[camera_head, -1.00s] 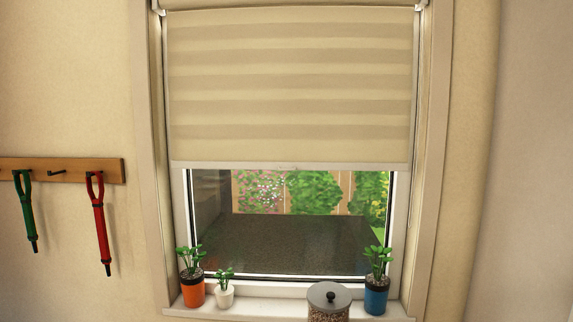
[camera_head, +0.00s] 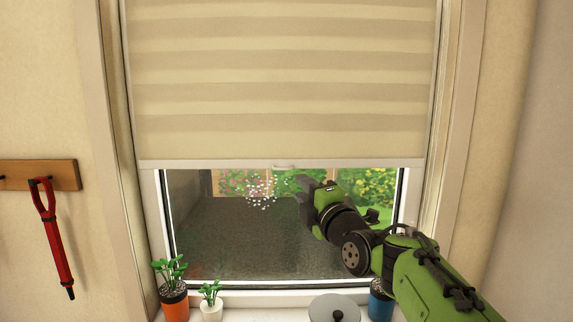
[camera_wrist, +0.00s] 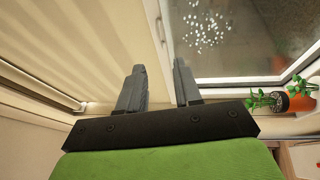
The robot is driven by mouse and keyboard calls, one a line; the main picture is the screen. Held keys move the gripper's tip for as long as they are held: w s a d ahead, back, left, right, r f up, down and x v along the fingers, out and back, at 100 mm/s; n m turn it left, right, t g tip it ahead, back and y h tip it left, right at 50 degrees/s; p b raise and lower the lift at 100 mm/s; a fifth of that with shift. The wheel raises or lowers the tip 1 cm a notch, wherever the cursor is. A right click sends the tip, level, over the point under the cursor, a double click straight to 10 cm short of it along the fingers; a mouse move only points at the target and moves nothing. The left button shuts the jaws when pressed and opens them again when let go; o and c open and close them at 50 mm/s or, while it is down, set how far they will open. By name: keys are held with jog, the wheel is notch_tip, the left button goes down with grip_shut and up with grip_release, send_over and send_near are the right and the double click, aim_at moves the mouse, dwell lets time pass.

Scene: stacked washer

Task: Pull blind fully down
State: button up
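The cream striped blind (camera_head: 280,85) covers the upper part of the window in the head view. Its pale bottom bar (camera_head: 210,163) has a small tab (camera_head: 284,167) at the middle. Below it the glass is uncovered. My gripper (camera_head: 303,188) is in front of the glass, just below and right of the tab, pointing left. In the wrist view the two grey fingers of my gripper (camera_wrist: 160,85) stand apart with nothing between them. The blind (camera_wrist: 70,50) lies on the left there, with its bottom bar (camera_wrist: 153,20) running above the fingers.
A wooden rack (camera_head: 63,174) with a red strap (camera_head: 55,235) hangs on the left wall.

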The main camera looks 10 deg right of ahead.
aim_at(283, 168)
jog(key=p+x, duration=0.1)
jog(key=x, duration=0.2)
jog(key=p+x, duration=0.1)
jog(key=x, duration=0.2)
jog(key=p+x, duration=0.2)
jog(key=x, duration=0.1)
jog(key=shift+r, duration=0.25)
jog(key=shift+w+f, duration=0.15)
jog(key=shift+w, duration=0.2)
jog(key=shift+s, duration=0.1)
jog(key=shift+c, duration=0.3)
grip_shut()
